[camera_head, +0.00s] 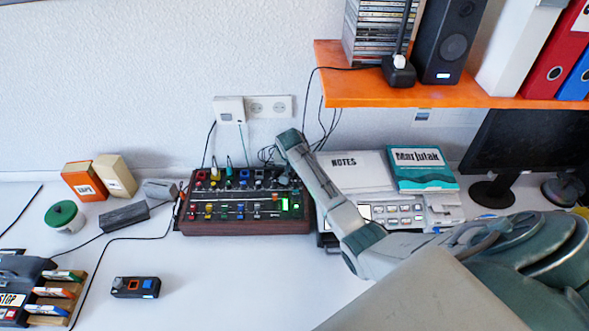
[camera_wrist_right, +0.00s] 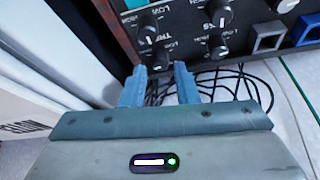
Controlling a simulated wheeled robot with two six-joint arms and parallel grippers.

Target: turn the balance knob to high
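The dark mixer (camera_head: 245,225) with wooden sides, many small knobs and a lit green display stands on the table near the wall. In the right wrist view its black panel (camera_wrist_right: 190,20) fills the top, with several small black knobs, such as one knob (camera_wrist_right: 148,30) and another knob (camera_wrist_right: 217,46). "LOW" and "HIGH" labels show; I cannot tell which knob is the balance knob. My right gripper (camera_wrist_right: 160,80) is open and empty, its fingertips close to the panel's lowest knobs. Contact is unclear. My left gripper is not in view.
An orange shelf (camera_head: 410,95) overhangs behind. Loose cables (camera_wrist_right: 215,84) run by my right fingers.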

